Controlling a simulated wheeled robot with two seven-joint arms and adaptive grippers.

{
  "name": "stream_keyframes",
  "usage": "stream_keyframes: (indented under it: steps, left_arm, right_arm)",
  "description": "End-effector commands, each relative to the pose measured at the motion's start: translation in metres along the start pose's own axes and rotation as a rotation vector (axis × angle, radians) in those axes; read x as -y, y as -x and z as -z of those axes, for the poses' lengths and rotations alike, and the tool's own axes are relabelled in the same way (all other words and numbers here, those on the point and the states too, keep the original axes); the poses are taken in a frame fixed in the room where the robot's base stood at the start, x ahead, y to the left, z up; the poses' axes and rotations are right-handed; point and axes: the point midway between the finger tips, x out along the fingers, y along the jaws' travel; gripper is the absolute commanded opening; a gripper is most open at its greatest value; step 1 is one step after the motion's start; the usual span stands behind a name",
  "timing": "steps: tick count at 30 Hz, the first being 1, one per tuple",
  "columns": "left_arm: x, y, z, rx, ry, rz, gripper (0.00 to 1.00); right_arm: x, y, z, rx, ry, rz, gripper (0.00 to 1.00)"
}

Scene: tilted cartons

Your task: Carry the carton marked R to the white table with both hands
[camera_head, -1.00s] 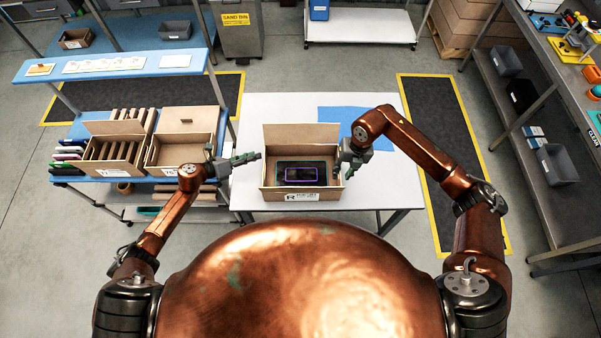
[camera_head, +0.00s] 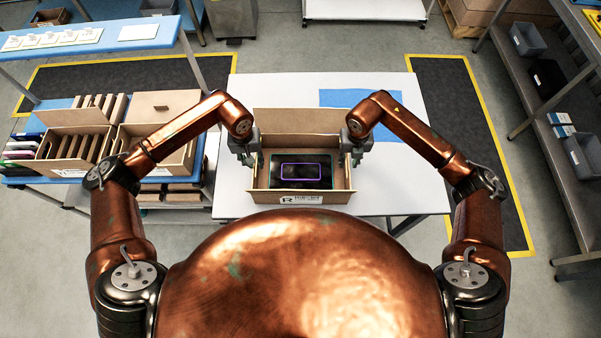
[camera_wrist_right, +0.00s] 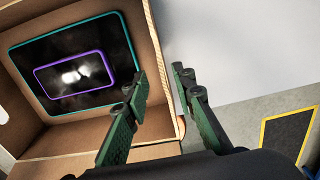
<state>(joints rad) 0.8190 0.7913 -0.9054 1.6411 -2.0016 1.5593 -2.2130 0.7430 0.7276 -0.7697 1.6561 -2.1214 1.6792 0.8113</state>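The open carton marked R (camera_head: 300,198) stands on the white table (camera_head: 400,195), its flap raised at the back. A dark tablet with a teal rim (camera_head: 277,182) and a smaller purple-rimmed device (camera_head: 300,171) lie inside. My left gripper (camera_head: 247,158) is at the carton's left wall, fingers apart and pointing down. My right gripper (camera_head: 350,158) is at the right wall. In the right wrist view, its fingers (camera_wrist_right: 160,85) are apart, one inside the carton wall (camera_wrist_right: 160,45) and one outside, with a gap. Contact at the left wall cannot be made out.
A blue mat (camera_head: 355,98) lies on the table behind the carton. A blue shelf rack with another carton (camera_head: 75,150) and a lidded carton (camera_head: 165,105) stands at the left. A grey shelf with bins (camera_head: 583,157) is at the right. The table right of the carton is clear.

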Motion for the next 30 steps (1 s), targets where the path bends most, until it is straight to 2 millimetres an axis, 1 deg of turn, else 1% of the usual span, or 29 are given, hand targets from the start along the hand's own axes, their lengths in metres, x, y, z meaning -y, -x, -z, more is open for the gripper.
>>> stream_keyframes:
  steps: [1,3,17,20,30]
  left_arm:
    - [0.002,-0.010,0.000,-0.005,-0.015,0.012,0.24]
    - [0.004,-0.012,0.001,-0.010,-0.031,0.024,0.24]
    - [0.005,-0.013,0.001,-0.013,-0.043,0.033,0.24]
    - [0.005,-0.021,0.001,-0.011,-0.042,0.032,0.24]
    - [0.005,-0.071,0.001,-0.008,-0.044,0.031,0.24]
  right_arm:
    - [0.000,-0.009,0.000,-0.001,0.001,-0.001,0.24]
    - [0.000,-0.012,0.000,-0.002,0.001,-0.001,0.24]
    - [0.000,-0.014,0.001,-0.003,-0.001,-0.001,0.24]
    - [0.001,-0.022,0.001,-0.003,-0.003,-0.001,0.24]
    - [0.001,-0.071,0.002,-0.005,-0.005,-0.002,0.24]
